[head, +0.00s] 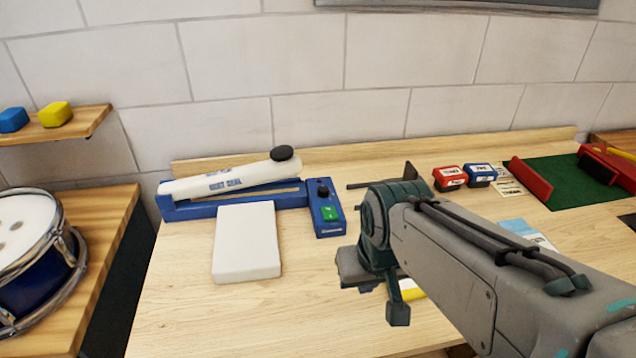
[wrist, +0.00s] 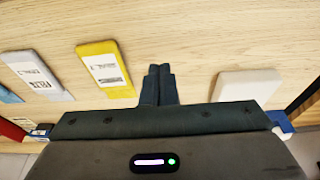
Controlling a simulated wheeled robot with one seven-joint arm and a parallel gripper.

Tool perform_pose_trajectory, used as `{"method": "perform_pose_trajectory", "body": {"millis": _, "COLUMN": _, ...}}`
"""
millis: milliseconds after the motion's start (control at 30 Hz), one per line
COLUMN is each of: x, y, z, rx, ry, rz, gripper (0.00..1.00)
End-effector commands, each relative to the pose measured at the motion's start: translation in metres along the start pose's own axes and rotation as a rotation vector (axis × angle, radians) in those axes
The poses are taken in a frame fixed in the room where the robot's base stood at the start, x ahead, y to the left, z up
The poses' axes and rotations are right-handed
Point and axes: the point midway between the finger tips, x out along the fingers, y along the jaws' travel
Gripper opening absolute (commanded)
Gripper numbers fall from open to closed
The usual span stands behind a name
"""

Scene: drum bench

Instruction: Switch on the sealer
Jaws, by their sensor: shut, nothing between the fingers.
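The sealer has a blue base and a raised white arm (head: 225,180) with a black knob at its end, in the head view. At its right end is a blue control box (head: 330,228) with a black dial (head: 323,190) and a green switch (head: 330,213). I cannot tell whether the switch is on. My gripper (head: 398,312) is right of and nearer than the control box, apart from it. In the wrist view my gripper (wrist: 160,70) is shut and empty, fingers together above the bench.
A white block (head: 246,243) lies before the sealer and shows in the wrist view (wrist: 248,84). A yellow labelled piece (wrist: 106,70) and a grey one (wrist: 35,74) lie beside the fingers. Red (head: 449,178) and blue (head: 481,175) boxes stand behind my arm.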

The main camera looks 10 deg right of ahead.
Motion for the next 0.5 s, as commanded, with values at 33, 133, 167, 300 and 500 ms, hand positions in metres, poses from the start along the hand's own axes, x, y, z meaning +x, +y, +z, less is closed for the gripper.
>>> {"method": "perform_pose_trajectory", "body": {"millis": 33, "x": 0.000, "y": 0.000, "z": 0.000, "rx": 0.000, "ry": 0.000, "rz": 0.000, "gripper": 0.00}}
{"method": "perform_pose_trajectory", "body": {"millis": 133, "x": 0.000, "y": 0.000, "z": 0.000, "rx": -0.001, "ry": 0.000, "rz": 0.000, "gripper": 0.00}}
{"method": "perform_pose_trajectory", "body": {"millis": 167, "x": -0.001, "y": 0.000, "z": -0.001, "rx": -0.004, "ry": -0.001, "rz": 0.000, "gripper": 0.00}}
{"method": "perform_pose_trajectory", "body": {"millis": 300, "x": -0.009, "y": 0.001, "z": -0.018, "rx": -0.072, "ry": -0.019, "rz": -0.003, "gripper": 0.00}}
{"method": "perform_pose_trajectory", "body": {"millis": 500, "x": -0.029, "y": 0.000, "z": -0.082, "rx": -0.360, "ry": -0.089, "rz": -0.026, "gripper": 0.00}}
